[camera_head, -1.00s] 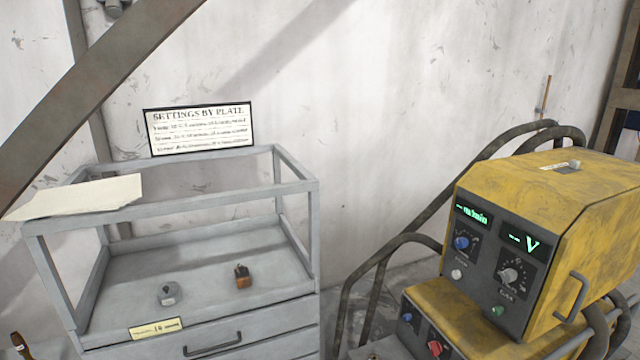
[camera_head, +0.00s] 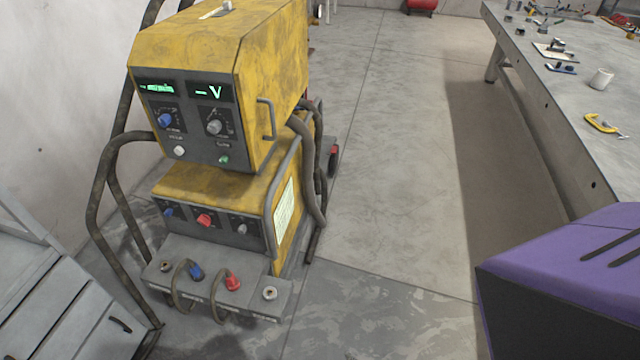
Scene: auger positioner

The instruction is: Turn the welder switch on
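The yellow welder (camera_head: 205,110) stands at the left of the head view as two stacked yellow units with dark front panels. The upper panel has two lit green displays, a blue knob (camera_head: 165,120), a grey knob (camera_head: 214,127), a white button and a green button. Neither of my grippers is in view.
A grey cabinet (camera_head: 60,300) is at lower left, near the welder's bent tube frame. Cables hang at the welder's right side. A workbench (camera_head: 560,110) with tools is at right, above a purple machine (camera_head: 570,265). The floor between is clear.

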